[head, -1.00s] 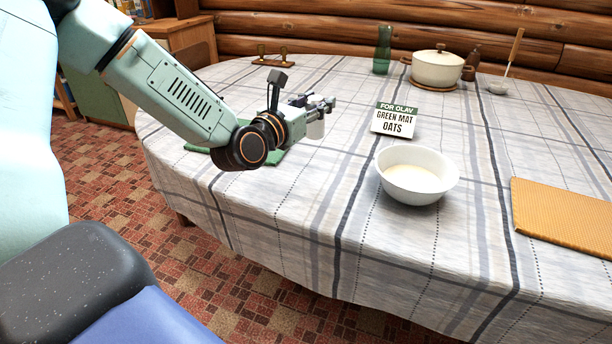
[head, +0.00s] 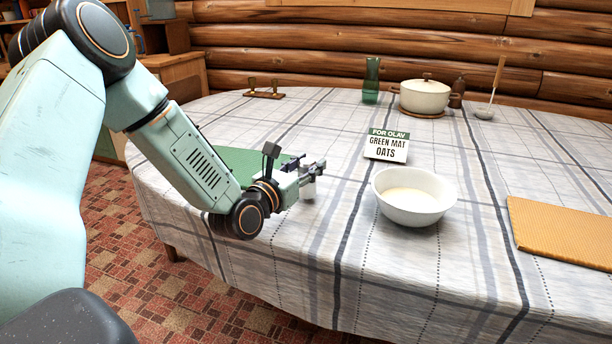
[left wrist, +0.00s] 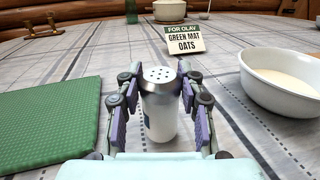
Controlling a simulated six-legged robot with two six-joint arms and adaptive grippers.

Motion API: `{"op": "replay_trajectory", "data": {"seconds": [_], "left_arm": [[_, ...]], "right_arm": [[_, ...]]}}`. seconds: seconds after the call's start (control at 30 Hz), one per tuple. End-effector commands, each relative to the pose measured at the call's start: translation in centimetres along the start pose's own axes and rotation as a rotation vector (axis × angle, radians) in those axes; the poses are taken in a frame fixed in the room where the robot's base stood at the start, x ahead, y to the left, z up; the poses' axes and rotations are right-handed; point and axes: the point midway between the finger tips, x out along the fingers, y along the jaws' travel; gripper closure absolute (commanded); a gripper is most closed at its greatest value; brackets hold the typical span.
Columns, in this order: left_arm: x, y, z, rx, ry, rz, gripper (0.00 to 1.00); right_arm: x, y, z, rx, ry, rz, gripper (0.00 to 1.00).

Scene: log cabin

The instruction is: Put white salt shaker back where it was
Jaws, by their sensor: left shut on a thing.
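The white salt shaker (head: 308,191), with a dark-holed cap, is between the fingers of my left gripper (head: 314,172). In the left wrist view the shaker (left wrist: 160,112) stands upright with a finger on each side, and my left gripper (left wrist: 160,100) is shut on it. Its base is close to the tablecloth; I cannot tell whether it touches. A green mat (head: 235,160) lies left of the gripper, partly hidden by my arm in the head view; it also shows in the left wrist view (left wrist: 50,125). My right gripper is not in view.
A white bowl (head: 413,212) of pale contents stands right of the shaker. A sign (head: 387,146) reading "FOR OLAV GREEN MAT OATS" stands behind. A wooden two-post stand (head: 264,94), green vase (head: 371,82), lidded pot (head: 425,96) and ladle (head: 485,113) are at the back. An orange mat (head: 565,232) lies right.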

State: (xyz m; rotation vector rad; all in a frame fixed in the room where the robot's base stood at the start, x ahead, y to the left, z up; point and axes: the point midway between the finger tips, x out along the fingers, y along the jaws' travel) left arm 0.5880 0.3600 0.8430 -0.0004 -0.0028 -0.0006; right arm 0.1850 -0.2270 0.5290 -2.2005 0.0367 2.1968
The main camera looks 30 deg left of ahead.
Motion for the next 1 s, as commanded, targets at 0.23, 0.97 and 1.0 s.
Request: {"op": "replay_trajectory", "data": {"seconds": [0.23,0.97,1.0], "left_arm": [[-0.11,0.13,-1.17,0.0,-0.002,0.0,0.97],[-0.12,0.11,-1.53,0.0,-0.001,-0.001,0.39],[-0.12,0.11,-1.53,0.0,-0.001,-0.001,0.39]], "right_arm": [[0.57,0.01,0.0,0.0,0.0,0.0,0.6],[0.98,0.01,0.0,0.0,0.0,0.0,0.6],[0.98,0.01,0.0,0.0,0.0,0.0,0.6]]}}
